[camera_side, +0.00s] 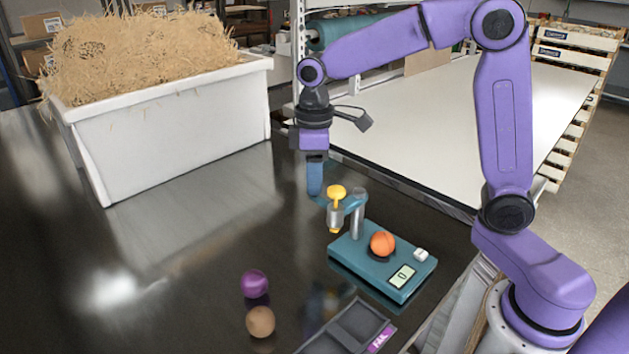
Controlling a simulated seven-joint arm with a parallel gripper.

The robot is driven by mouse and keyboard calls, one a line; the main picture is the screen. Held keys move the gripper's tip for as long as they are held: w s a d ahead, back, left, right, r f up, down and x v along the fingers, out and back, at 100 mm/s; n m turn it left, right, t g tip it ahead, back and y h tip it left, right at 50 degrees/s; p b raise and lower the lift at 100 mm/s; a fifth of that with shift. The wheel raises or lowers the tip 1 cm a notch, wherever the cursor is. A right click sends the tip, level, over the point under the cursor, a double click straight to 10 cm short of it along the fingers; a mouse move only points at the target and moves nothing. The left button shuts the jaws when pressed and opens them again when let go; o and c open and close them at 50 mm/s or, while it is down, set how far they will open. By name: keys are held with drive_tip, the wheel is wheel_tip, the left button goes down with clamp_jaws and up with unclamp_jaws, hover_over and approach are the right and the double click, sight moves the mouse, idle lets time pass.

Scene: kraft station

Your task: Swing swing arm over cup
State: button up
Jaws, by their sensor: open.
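A teal tester base (345,255) stands on the dark table, with a display reading 0. A swing arm (350,202) sits on a grey post at the base's back left. It carries a yellow knob (336,191) on top and a grey plunger with a yellow tip below. The arm points left, so the plunger hangs left of the base, away from the cup. An orange ball sits in the small dark cup (378,258). My gripper (315,193) points down beside the swing arm's left end, open. One finger shows; I cannot tell whether it touches the arm.
A purple ball (254,283) and a brown ball (260,321) lie front left. A dark tray (350,331) with a purple FAIL label is at the front edge. A large white bin (180,130) of straw stands back left. The left table surface is clear.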

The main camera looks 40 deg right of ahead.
drive_tip(key=shift+f, duration=0.85)
clamp_jaws()
